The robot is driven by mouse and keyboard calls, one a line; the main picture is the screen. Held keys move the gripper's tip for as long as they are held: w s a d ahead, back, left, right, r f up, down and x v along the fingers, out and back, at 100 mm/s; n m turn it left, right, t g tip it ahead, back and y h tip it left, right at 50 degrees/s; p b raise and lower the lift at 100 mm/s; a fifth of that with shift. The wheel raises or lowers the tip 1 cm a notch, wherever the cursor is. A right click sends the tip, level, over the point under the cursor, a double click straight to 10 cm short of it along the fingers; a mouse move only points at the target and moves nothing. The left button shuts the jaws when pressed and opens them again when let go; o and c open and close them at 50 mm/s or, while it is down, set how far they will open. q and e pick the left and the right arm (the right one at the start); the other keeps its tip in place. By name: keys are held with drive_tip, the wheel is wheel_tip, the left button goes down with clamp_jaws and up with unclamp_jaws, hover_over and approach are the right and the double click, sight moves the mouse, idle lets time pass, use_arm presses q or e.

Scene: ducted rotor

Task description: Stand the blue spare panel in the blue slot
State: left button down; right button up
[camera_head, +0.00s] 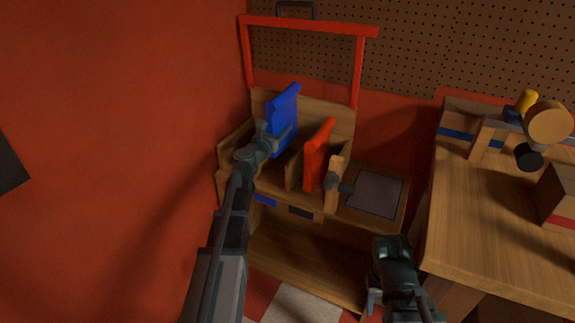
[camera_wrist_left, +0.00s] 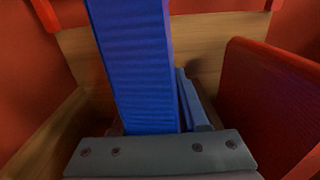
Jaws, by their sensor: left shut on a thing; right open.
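The blue spare panel (camera_head: 283,118) stands roughly upright, slightly tilted, over the left compartment of the wooden rack (camera_head: 235,143). My left gripper (camera_head: 277,142) is shut on it from the front. In the left wrist view the panel (camera_wrist_left: 135,65) rises from behind the gripper's grey body; its lower end is hidden, so I cannot tell whether it is seated. A smaller blue piece (camera_wrist_left: 193,100) shows just right of it there. A blue label (camera_head: 265,200) marks the rack's front below that compartment. My right gripper (camera_head: 373,297) is open and empty, low in front of the rack.
A red panel (camera_head: 318,156) stands in the compartment to the right, beyond a wooden divider. A red frame (camera_head: 310,25) rises behind the rack. A grey pad (camera_head: 375,192) lies to the right. A wooden workbench (camera_head: 490,225) with several objects stands further right.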

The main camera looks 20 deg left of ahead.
use_arm(q)
drive_tip(key=shift+f+b, duration=5.1)
drive_tip(key=shift+b, duration=0.05)
drive_tip(key=shift+r, duration=0.15)
drive_tip(key=c, duration=0.9)
unclamp_jaws()
drive_tip(key=shift+f, duration=0.2)
drive_tip(key=o, duration=0.5)
